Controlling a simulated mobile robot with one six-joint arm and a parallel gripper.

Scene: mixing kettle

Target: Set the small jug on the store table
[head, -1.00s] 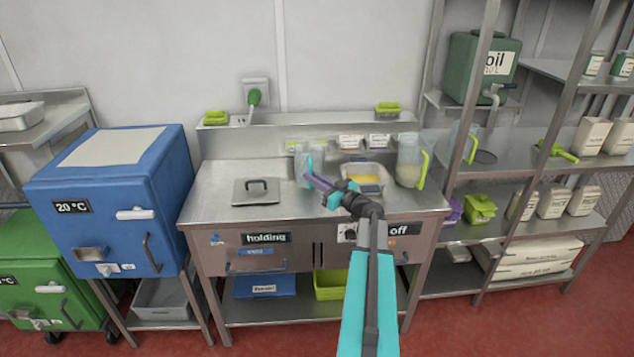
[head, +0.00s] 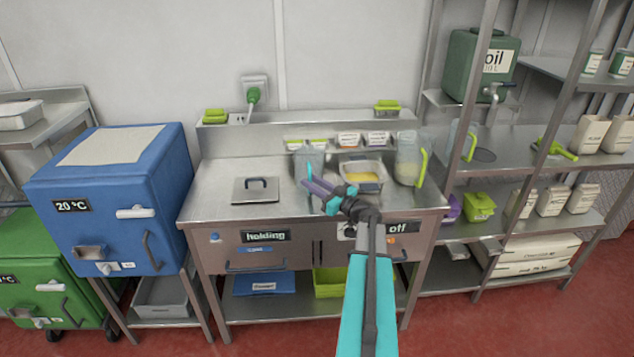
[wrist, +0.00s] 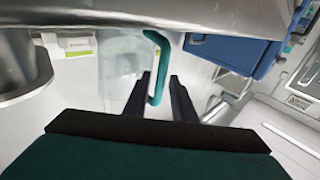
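The small jug (head: 304,164) is clear with a teal handle and stands on the steel bench, left of the yellow-filled pan. In the wrist view the jug (wrist: 122,65) looks see-through, its teal handle (wrist: 156,88) running between my two dark fingers. My gripper (head: 312,186) is at the jug's front; in the wrist view my gripper (wrist: 157,82) is open, with gaps visible beside the handle. Part of the jug is hidden behind my gripper in the head view. I cannot tell which surface is the store table.
On the bench (head: 222,207) are a flat lid (head: 255,196), a pan (head: 376,169) and a larger jug with a lime handle (head: 422,168). A blue box (head: 110,185) stands at left. Steel shelves (head: 515,140) with cartons and a green oil tank (head: 465,65) stand at right.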

